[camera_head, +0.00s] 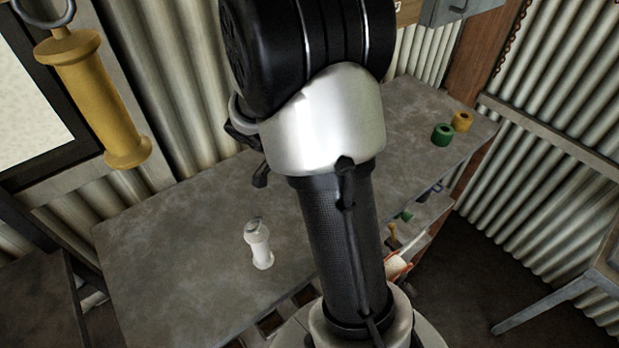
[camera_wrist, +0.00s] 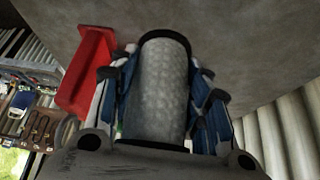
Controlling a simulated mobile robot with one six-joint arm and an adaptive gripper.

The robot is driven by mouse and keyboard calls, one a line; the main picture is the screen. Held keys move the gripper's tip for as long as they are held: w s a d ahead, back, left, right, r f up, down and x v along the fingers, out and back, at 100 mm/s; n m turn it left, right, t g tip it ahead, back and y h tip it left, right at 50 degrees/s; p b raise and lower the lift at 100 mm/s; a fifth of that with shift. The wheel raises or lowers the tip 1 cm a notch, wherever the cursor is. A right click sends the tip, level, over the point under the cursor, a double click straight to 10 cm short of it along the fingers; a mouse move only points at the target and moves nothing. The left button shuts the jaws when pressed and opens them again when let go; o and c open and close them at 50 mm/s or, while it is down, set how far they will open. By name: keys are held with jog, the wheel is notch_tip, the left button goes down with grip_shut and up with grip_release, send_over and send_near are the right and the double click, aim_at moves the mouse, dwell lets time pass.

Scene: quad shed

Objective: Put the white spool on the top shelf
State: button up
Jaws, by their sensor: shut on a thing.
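The white spool (camera_wrist: 163,88) is a pale greyish cylinder with dark end rims. It fills the middle of the wrist view, between the fingers of my gripper (camera_wrist: 163,100), which is shut on it. In the head view my arm covers the spool, and only dark finger parts of my gripper (camera_head: 252,150) show at its left edge. The wide grey top surface (camera_head: 180,250) is the uppermost level of the unit in the head view. A lower level (camera_head: 425,222) shows at its right, partly behind my arm.
A white bottle-like object (camera_head: 258,243) stands on the grey top. Green (camera_head: 442,134) and yellow (camera_head: 462,121) spools stand at its far right. A yellow cylinder (camera_head: 97,95) hangs at upper left. A red object (camera_wrist: 86,70) is beside the held spool. The grey top's left part is clear.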

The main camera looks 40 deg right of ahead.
notch_tip(320, 180, down, 2)
jog(key=shift+w+f, duration=0.1)
jog(key=shift+f+b, duration=0.1)
jog(key=shift+b, duration=0.2)
jog(key=o, duration=1.2)
